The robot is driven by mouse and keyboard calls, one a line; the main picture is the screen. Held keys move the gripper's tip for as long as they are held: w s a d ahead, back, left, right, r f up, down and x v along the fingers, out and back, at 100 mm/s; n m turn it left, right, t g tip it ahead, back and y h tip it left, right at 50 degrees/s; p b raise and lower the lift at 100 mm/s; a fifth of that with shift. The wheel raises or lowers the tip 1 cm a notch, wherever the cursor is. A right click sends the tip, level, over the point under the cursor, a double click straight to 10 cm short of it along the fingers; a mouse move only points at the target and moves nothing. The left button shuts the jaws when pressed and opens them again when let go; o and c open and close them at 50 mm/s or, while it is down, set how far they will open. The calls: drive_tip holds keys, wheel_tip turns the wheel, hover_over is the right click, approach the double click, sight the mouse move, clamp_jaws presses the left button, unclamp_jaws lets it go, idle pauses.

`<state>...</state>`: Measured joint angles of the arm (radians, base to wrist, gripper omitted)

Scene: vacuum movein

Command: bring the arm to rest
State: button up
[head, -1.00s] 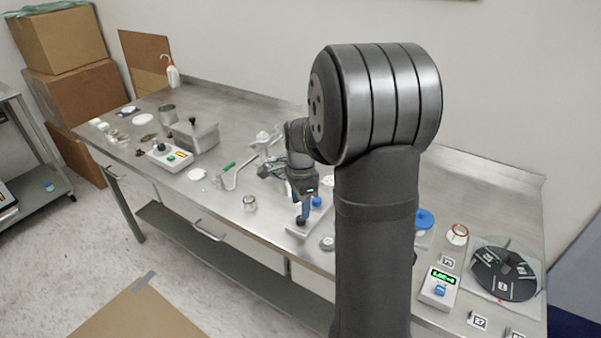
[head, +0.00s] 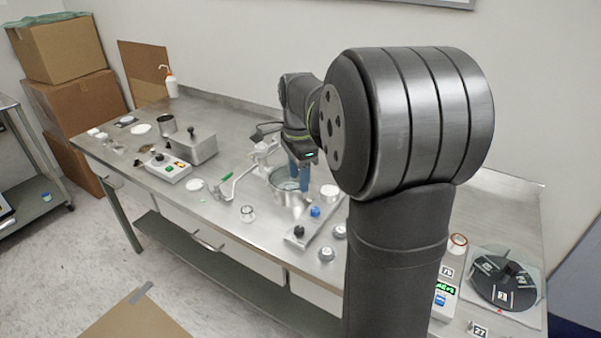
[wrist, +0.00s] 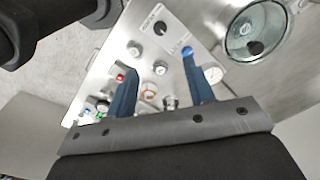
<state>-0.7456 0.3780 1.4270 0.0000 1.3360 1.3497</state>
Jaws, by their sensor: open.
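My gripper (head: 298,176) hangs over the metal workbench (head: 235,105), its blue fingers in front of or above a round metal chamber (head: 290,203). In the wrist view my gripper (wrist: 156,62) has its two blue fingers spread apart with nothing between them. The chamber (wrist: 255,32) also shows there at the upper right, outside the fingers, with a dark knob-like item seen inside it. A flat metal control panel (wrist: 160,30) with knobs and a blue button lies beyond the fingertips. My large dark arm link hides part of the bench's right side.
A metal box (head: 190,143) and a switch box (head: 163,167) stand on the left. The back-left bench has clear room.

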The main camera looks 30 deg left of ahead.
sight(299, 229)
wheel_tip(299, 229, down, 18)
drive_tip(key=shift+r, duration=0.25)
idle(0.6)
wheel_tip(299, 229, up, 18)
wheel_tip(299, 229, down, 18)
drive_tip(key=shift+f, duration=0.1)
drive_tip(key=n, duration=1.2)
drive_tip(key=shift+d+n, duration=0.1)
drive_tip(key=shift+n, duration=2.3)
